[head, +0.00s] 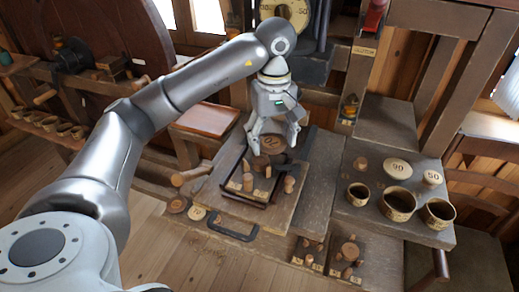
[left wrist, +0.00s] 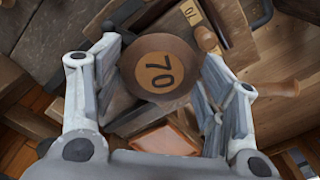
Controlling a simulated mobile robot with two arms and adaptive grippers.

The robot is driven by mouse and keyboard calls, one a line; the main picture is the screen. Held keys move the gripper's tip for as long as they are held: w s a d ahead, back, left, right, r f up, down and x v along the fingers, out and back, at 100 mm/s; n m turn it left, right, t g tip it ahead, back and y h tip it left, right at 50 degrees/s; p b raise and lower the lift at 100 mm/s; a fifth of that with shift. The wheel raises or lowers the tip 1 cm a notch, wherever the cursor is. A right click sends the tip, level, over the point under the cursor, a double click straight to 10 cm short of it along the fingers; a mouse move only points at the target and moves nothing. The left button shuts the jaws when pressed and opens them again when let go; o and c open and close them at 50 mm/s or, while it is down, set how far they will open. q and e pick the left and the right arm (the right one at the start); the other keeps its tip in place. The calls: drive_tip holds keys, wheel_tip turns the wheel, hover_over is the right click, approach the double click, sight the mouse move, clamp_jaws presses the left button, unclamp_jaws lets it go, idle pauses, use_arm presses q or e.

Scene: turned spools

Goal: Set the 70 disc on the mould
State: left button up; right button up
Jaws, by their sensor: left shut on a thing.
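The 70 disc (left wrist: 160,68) is brown, round and wooden, with a lighter round label marked 70. My left gripper (left wrist: 158,82) is shut on it, one finger at each side, in the left wrist view. In the head view the disc (head: 272,144) hangs between the fingertips of my left gripper (head: 277,139), above the wooden bench and behind a small tray of pegs. A dark shape shows just under the disc, but the gripper and disc hide most of it. I cannot tell if it is the mould or if the disc touches it. My right gripper is not in view.
The dark-edged tray (head: 240,197) holds several turned pegs. On the right bench lie a 90 disc (head: 397,168) and a 50 disc (head: 432,177), with three cups, one being the middle cup (head: 397,204).

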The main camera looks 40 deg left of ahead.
use_arm(q)
drive_tip(key=p, duration=0.1)
hover_over(260, 160)
drive_tip(key=d, duration=0.1)
drive_tip(key=f, duration=0.4)
drive_tip(key=shift+s+d+f, duration=0.1)
drive_tip(key=shift+s, duration=0.25)
drive_tip(key=shift+w+a+f, duration=0.25)
drive_tip(key=shift+f, duration=0.25)
drive_tip(key=f, duration=0.1)
drive_tip(key=f+p, duration=0.2)
drive_tip(key=shift+w+a+f, duration=0.1)
drive_tip(key=shift+a+f, duration=0.2)
drive_tip(key=shift+c, duration=0.2)
drive_tip(key=shift+d+f, duration=0.1)
drive_tip(key=shift+f, duration=0.15)
drive_tip(key=o, duration=0.6)
drive_tip(key=shift+f, duration=0.1)
drive_tip(key=shift+o, duration=1.2)
drive_tip(key=shift+w, duration=0.1)
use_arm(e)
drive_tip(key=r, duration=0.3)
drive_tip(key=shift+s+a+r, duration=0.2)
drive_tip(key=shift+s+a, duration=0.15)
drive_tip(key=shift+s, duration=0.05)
